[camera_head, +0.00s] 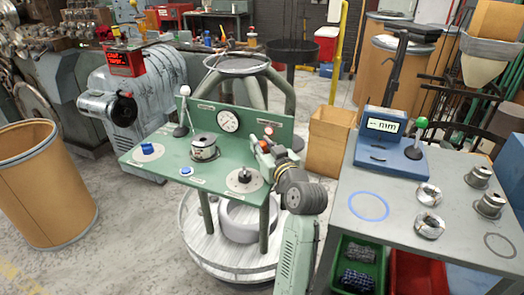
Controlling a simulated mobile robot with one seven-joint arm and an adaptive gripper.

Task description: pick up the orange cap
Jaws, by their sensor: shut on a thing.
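My gripper (259,149) is at the right part of the green bench, in front of its upright back panel. Its jaws are shut on a small orange-red piece, the orange cap (264,147), which is mostly hidden by the fingers. My wrist and forearm come up from the lower right. A red round knob or lamp (268,131) shows just above the gripper, at the back panel.
The green bench (205,180) carries a blue cap (147,149), a metal pot (204,147), a blue button (186,170), a dark knob on a round plate (244,176) and a dial gauge (228,121). A grey table (400,200) with a blue gauge (385,140) stands right.

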